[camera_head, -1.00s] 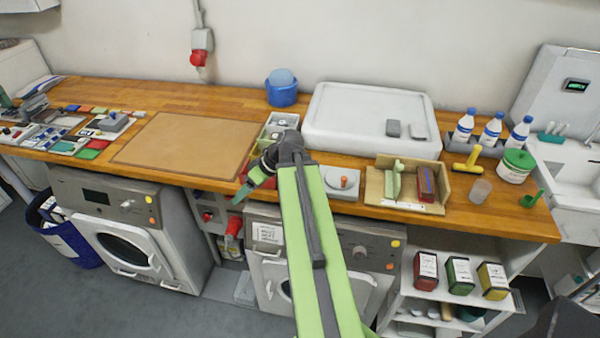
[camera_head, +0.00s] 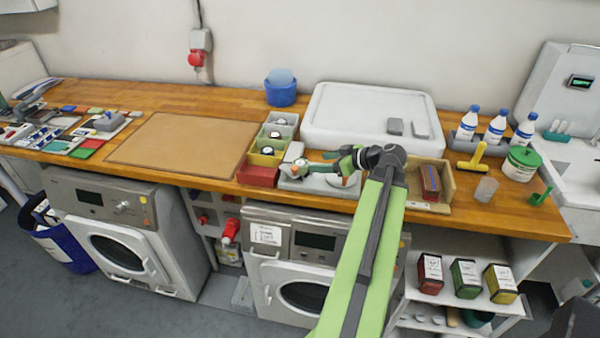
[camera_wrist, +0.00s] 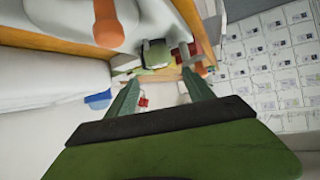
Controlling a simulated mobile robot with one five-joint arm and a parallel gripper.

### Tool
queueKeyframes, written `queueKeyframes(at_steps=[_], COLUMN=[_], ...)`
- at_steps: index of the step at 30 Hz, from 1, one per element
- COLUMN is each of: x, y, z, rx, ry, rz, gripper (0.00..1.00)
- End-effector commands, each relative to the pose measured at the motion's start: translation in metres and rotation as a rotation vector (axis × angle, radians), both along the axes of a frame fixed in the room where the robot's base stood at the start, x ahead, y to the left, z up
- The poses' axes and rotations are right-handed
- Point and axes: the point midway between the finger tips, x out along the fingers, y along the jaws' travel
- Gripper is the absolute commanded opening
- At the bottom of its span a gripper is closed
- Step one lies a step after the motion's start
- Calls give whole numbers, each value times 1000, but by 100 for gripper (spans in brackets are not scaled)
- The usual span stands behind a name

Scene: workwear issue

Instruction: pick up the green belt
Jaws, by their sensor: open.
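I cannot pick out the green belt with certainty. A row of small bins, with a yellow bin (camera_head: 263,159) and a red bin (camera_head: 257,174), stands on the counter; the rear bins are pale and greenish. Small round items with pale tops sit in some of them, too small to identify. My gripper (camera_head: 324,162) points left, just right of the bins, above a grey-white device with an orange disc (camera_head: 343,181). In the wrist view my gripper (camera_wrist: 160,77) is open, with nothing between its fingers. A green patch (camera_wrist: 155,53) shows beyond the fingertips.
A white basin (camera_head: 330,105) stands behind my gripper. A wooden box (camera_head: 445,187) holding a red item is to the right, partly behind my arm. Bottles, a yellow handle (camera_head: 472,160) and a clear cup (camera_head: 486,188) stand farther right. A brown mat (camera_head: 180,145) lies clear on the left.

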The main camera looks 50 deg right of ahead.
Motion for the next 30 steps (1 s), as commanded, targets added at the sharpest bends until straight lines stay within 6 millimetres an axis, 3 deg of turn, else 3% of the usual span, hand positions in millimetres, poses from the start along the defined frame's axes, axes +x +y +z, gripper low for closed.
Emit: queueKeyframes(at_steps=[1, 6, 16, 24, 30], x=[12, 41, 54, 92, 94], y=[2, 6, 9, 14, 15], z=[-13, -26, -31, -54, -52], rx=[0, 0, 1, 0, 1], ry=[0, 0, 1, 1, 1], rz=[4, 2, 2, 3, 2], gripper=[61, 61, 61, 61, 61])
